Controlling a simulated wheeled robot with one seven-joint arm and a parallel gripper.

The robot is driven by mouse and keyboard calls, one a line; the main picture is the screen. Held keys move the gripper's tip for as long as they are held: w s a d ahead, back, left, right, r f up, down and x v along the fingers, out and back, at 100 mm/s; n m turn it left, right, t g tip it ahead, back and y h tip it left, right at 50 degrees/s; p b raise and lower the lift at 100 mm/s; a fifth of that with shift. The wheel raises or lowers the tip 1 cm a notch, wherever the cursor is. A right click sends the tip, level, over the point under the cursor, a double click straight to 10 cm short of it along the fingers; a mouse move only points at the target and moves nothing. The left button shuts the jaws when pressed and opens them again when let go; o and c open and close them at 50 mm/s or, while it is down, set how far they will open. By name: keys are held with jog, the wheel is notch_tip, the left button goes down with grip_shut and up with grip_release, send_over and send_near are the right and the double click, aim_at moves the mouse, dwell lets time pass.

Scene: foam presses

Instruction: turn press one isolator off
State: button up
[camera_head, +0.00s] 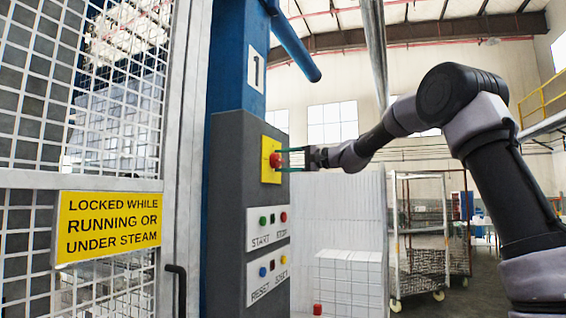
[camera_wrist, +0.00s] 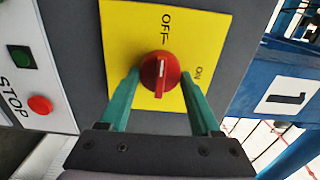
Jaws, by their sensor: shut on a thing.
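The press one isolator is a red rotary knob (camera_head: 275,160) on a yellow plate (camera_head: 270,178), high on the grey control panel. In the wrist view the knob (camera_wrist: 159,72) sits between my two green fingers, and the plate (camera_wrist: 120,30) reads OFF above it and ON to its right. The white mark on the knob runs nearly straight up and down in that view, roughly in line with OFF. My gripper (camera_head: 284,159) reaches in from the right and is shut on the knob.
Below the isolator are START and STOP buttons (camera_head: 266,219) and a RESET plate (camera_head: 268,271). A mesh gate (camera_head: 110,180) with a yellow warning sign (camera_head: 108,226) stands at left. White foam blocks (camera_head: 350,280) and a wheeled cage (camera_head: 420,240) stand behind.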

jog(key=o, duration=1.4)
jog(key=shift+c, duration=0.2)
jog(key=v, duration=1)
jog(key=shift+d, duration=0.4)
jog(key=shift+s, duration=0.15)
jog(key=s+d+f+h, duration=0.2)
jog(key=s+f+h, duration=0.15)
jog(key=s, duration=0.45)
jog(key=s+d+f+h, duration=0.2)
jog(key=s+f+h, duration=0.1)
jog(key=s+f, duration=0.3)
jog(key=s+d+f+h, duration=0.4)
jog(key=s+d+f, duration=0.2)
jog(key=s, duration=0.3)
jog(key=s+d+f+t+h, duration=0.1)
jog(key=s+d+f+h, duration=0.3)
jog(key=s+d, duration=0.5)
notch_tip(320, 180, down, 3)
jog(key=shift+s+d+r, duration=0.15)
jog(key=shift+s+d, duration=0.1)
jog(key=shift+s, duration=0.4)
